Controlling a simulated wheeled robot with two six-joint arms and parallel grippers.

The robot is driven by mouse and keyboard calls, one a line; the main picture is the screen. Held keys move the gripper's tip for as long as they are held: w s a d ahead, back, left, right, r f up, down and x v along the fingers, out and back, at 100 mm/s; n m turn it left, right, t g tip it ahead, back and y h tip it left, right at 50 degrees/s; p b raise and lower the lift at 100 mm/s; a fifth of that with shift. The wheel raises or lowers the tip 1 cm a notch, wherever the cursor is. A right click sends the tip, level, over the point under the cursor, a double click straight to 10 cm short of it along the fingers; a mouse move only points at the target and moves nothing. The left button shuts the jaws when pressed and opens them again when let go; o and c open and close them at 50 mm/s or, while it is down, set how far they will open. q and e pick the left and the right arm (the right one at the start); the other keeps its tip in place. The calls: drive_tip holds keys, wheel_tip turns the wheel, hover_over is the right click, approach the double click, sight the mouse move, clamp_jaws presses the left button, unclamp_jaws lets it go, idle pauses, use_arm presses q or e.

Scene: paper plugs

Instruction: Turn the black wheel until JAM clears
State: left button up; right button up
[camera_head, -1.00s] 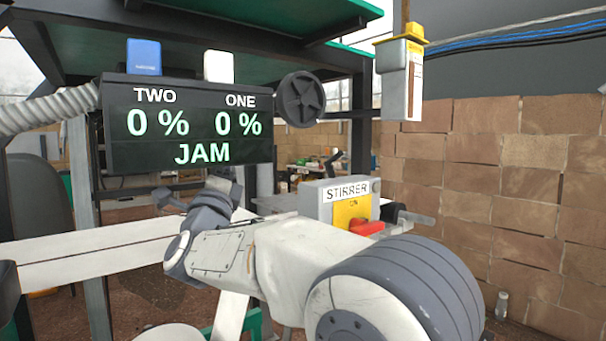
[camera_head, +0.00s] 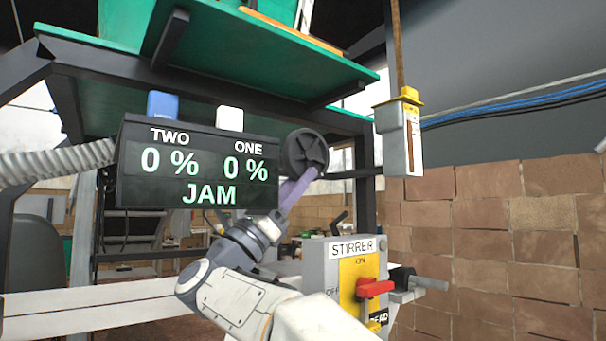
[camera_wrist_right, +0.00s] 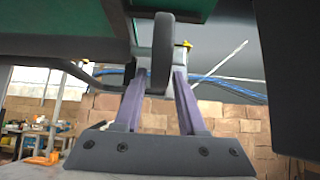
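The black wheel (camera_head: 304,152) has a spoked face and sits at the right end of the dark display (camera_head: 195,165). The display reads TWO 0 %, ONE 0 % and JAM. My right gripper (camera_head: 300,182) reaches up to the wheel's lower edge. In the right wrist view, the wheel (camera_wrist_right: 162,50) is seen edge-on with its rim between the two purple fingers (camera_wrist_right: 160,78). The fingers look open, with a thin gap beside the rim; contact is not clear. My left gripper is out of view.
A grey STIRRER box (camera_head: 340,272) with a red switch handle (camera_head: 374,288) stands right of my right arm. A green-topped shelf (camera_head: 255,60) overhangs the display. A grey and yellow box (camera_head: 397,140) hangs at upper right. A brick wall (camera_head: 490,225) stands behind.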

drive_tip(key=shift+x, duration=0.9)
